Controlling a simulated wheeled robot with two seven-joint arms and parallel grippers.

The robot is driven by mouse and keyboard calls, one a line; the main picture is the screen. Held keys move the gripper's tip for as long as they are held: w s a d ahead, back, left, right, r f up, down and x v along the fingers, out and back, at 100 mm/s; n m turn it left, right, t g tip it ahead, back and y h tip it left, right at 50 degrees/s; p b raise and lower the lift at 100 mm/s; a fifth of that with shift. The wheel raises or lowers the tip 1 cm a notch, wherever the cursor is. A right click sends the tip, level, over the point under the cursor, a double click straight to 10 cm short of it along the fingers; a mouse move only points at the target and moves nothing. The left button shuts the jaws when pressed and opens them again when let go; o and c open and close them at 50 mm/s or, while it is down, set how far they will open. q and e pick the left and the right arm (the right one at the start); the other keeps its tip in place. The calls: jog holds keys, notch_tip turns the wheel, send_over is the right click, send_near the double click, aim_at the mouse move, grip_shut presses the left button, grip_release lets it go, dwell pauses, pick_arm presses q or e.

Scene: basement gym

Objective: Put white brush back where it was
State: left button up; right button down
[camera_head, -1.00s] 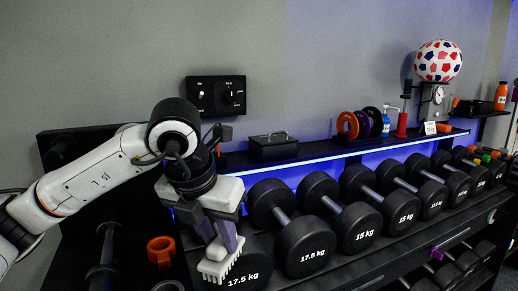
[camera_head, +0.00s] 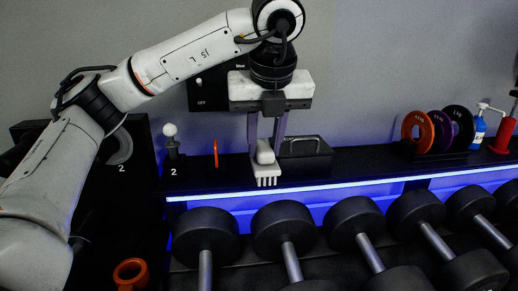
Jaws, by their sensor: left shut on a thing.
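My left gripper (camera_head: 266,138) comes down from above with its fingers pointing downward. It is shut on the white brush (camera_head: 266,176), whose short bristles point down. The brush hangs in front of the upper shelf (camera_head: 340,167) in the picture, just left of a black box with a handle (camera_head: 305,158). I cannot tell whether the brush touches the shelf. My right gripper is not in view.
Coloured plates (camera_head: 418,131), a blue bottle (camera_head: 478,130) and a red stand (camera_head: 503,135) are to the right. Dumbbells (camera_head: 284,228) line the rack below.

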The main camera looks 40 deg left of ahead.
pick_arm(q)
jog(key=w+a, duration=0.8)
jog(key=a, duration=0.2)
jog(key=shift+w+f+b, duration=0.1)
jog(key=shift+f+b, duration=0.45)
jog(key=shift+f, duration=2.6)
jog(key=shift+w+a+f+p, duration=0.1)
jog(key=shift+a+f+p, duration=0.05)
jog(key=shift+f+p, duration=0.15)
jog(key=shift+f, duration=0.25)
jog(key=o, duration=1)
jog(key=shift+o, duration=0.2)
jog(key=p+v, duration=0.2)
jog(key=v, duration=1)
jog(key=shift+r, duration=0.15)
